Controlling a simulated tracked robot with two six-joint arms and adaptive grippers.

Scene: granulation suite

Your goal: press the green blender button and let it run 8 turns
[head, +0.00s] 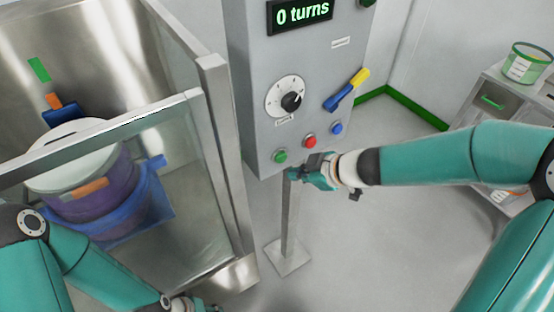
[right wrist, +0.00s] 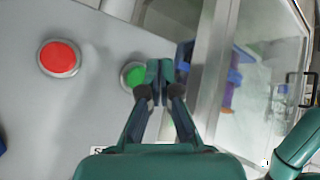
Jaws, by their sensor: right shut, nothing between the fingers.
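The green button (head: 280,156) is at the lower left of the grey control panel (head: 255,120), left of a red button (head: 310,141) and a blue button (head: 337,128). The display (head: 301,13) reads "0 turns". My right gripper (head: 291,174) is shut and empty, just below and right of the green button in the head view. In the right wrist view its fingertips (right wrist: 160,64) overlap the right edge of the green button (right wrist: 132,74); I cannot tell if they touch it. My left gripper (head: 206,308) is at the bottom edge, mostly cut off.
A metal enclosure with a clear door (head: 150,160) stands left of the panel, holding a purple drum (head: 95,190) in a blue cradle. The panel also has a dial (head: 286,97) and a blue-yellow lever (head: 346,90).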

